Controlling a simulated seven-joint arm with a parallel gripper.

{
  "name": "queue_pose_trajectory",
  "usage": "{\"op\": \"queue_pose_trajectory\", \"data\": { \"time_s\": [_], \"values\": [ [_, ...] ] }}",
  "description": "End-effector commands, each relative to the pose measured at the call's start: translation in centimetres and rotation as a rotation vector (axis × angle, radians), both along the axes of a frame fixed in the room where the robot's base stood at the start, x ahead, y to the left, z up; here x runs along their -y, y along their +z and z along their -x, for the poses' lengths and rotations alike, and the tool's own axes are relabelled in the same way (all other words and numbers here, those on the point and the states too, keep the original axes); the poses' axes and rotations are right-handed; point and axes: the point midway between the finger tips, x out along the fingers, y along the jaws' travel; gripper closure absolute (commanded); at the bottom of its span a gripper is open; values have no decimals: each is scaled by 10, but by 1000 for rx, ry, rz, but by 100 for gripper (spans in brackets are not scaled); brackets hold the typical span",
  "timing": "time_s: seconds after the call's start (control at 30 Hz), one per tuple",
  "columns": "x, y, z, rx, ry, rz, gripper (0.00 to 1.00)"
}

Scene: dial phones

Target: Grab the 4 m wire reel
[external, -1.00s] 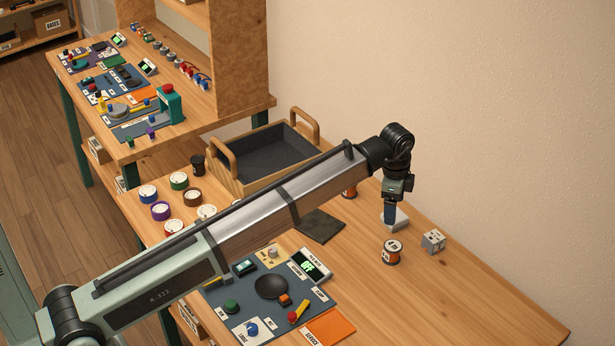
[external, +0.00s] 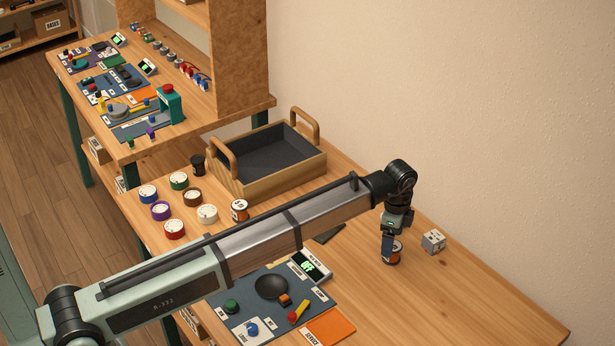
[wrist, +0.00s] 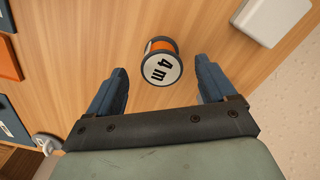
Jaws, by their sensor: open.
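The 4 m wire reel (wrist: 161,66) is a small spool with orange wire and a white top label reading "4 m". In the wrist view it stands upright on the wooden table, ahead of and between my two blue fingers. My gripper (wrist: 160,80) is open, and no contact with the reel shows. In the external view my gripper (external: 388,250) points down at the reel (external: 395,256) and partly hides it.
A grey labelled cube (external: 433,241) stands right of the reel. A white block (wrist: 270,18) shows in the wrist view. Another orange reel (external: 239,210), several coloured reels, a wooden tray (external: 270,185) and a blue mat (external: 235,305) lie left. The table's right front is clear.

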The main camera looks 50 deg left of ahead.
Motion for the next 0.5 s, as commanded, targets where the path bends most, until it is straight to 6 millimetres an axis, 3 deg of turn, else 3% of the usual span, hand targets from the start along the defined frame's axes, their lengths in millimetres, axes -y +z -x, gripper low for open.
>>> {"op": "queue_pose_trajectory", "data": {
  "time_s": [0.4, 0.5],
  "values": [
    [3, -47, -3, -1, 0, 1, 16],
    [3, -50, -3, 0, 0, 0, 16]
  ]
}}
